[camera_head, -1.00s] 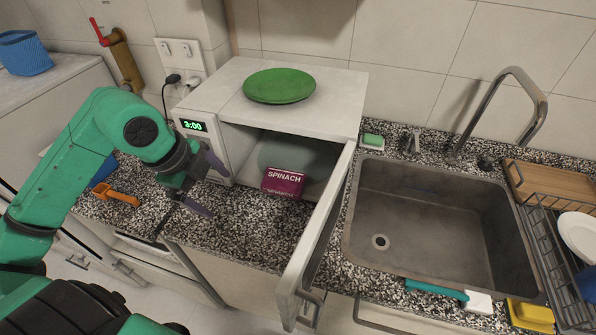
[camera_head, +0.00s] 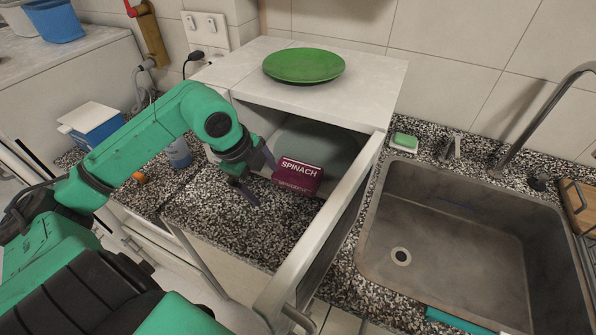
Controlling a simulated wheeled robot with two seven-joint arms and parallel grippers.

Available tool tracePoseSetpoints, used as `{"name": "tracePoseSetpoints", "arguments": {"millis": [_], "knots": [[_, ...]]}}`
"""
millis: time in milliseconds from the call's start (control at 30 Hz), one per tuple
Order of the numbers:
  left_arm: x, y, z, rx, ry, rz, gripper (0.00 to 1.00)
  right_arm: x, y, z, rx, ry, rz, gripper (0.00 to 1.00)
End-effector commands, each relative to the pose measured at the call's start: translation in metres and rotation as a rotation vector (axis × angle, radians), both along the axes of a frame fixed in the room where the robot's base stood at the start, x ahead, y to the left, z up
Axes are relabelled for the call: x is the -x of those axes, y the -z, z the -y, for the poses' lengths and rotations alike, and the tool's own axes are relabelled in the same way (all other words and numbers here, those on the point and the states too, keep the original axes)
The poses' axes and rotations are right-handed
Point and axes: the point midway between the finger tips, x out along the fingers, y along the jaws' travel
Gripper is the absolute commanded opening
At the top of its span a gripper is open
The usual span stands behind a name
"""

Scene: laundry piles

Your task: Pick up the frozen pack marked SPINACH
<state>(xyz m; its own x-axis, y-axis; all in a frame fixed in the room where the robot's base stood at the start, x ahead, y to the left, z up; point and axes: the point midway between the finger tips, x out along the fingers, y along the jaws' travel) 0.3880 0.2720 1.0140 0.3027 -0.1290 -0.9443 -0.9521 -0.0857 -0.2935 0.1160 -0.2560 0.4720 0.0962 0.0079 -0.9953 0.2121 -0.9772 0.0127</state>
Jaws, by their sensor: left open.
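The maroon pack marked SPINACH (camera_head: 298,176) stands in the mouth of the open white microwave (camera_head: 365,92), with its label facing me. My left gripper (camera_head: 262,178) is open, just left of the pack, with its two dark fingers apart and pointing toward it. No contact between fingers and pack is clear. The microwave door (camera_head: 325,235) is swung open toward me, right of the pack. My right gripper is out of the picture.
A green plate (camera_head: 304,65) lies on top of the microwave. The sink (camera_head: 455,255) is right of the door. A soap dish with a green sponge (camera_head: 404,141) sits behind the sink's left corner. Speckled counter (camera_head: 240,230) in front of the microwave is clear.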

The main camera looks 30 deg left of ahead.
Motion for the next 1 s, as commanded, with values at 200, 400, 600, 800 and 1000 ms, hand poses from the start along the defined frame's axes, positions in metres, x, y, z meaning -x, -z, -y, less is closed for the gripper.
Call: {"name": "tracePoseSetpoints", "arguments": {"millis": [200, 400, 600, 800, 1000], "knots": [[-0.026, -0.008, 0.01, 0.004, -0.005, 0.006, 1.0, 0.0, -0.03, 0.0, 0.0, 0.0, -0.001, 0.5], [-0.062, -0.009, 0.026, 0.004, -0.001, 0.003, 1.0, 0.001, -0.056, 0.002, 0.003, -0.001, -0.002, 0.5], [-0.078, 0.009, 0.033, -0.002, 0.0, -0.004, 1.0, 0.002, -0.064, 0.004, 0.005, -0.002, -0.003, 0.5], [-0.088, 0.043, 0.037, -0.003, 0.0, -0.004, 1.0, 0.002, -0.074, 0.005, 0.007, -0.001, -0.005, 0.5], [-0.09, 0.048, 0.037, -0.004, 0.001, 0.0, 1.0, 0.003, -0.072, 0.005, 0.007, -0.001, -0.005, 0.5]]}}
